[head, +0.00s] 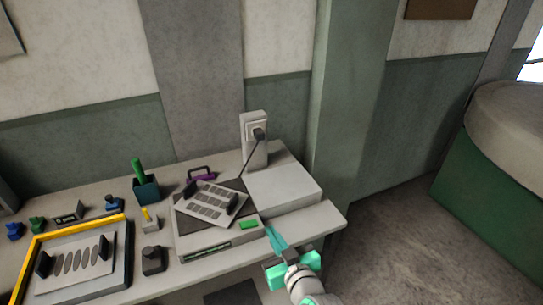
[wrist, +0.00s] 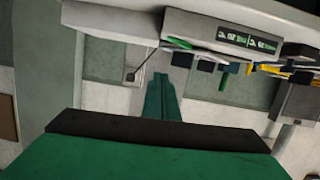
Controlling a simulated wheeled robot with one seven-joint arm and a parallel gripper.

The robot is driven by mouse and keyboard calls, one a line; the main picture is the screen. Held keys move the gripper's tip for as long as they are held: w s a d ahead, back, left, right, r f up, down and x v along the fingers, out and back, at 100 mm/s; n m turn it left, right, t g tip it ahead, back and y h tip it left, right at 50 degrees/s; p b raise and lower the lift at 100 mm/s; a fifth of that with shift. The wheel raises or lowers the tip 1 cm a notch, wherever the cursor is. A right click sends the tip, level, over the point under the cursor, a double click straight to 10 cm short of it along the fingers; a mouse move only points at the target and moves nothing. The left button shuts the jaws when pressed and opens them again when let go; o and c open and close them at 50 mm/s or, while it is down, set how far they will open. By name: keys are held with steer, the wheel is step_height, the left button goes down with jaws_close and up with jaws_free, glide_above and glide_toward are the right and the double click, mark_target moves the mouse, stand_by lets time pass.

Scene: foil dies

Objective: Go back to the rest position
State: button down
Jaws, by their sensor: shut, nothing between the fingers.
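My gripper (head: 275,238) shows in the head view at the front right edge of the bench (head: 320,218), with its teal fingers together and empty. In the wrist view its green fingers (wrist: 161,98) also meet with nothing between them. The fingers are just right of the grey machine (head: 190,242) with the green button (head: 248,224). I cannot tell how high they are above the bench top. No marker for a rest position shows.
On the machine lies a tilted plate (head: 212,203) with dark handles. A pale box (head: 284,188) and a socket post (head: 254,140) stand behind. A yellow-framed tray (head: 125,262) is at left. A round green-sided drum (head: 500,165) stands at right, with open floor (head: 385,225) before it.

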steer(key=s+d+f+m+h, duration=0.2)
steer(key=s+f+m+h, duration=0.3)
steer(key=s+f, duration=1)
steer(key=s+a+r, duration=0.1)
steer(key=s, duration=1)
steer(key=s+a+r+t, duration=0.1)
steer(key=s, duration=1)
steer(key=shift+a+r, duration=0.15)
steer(key=shift+a, duration=0.2)
steer(key=shift+s, duration=0.1)
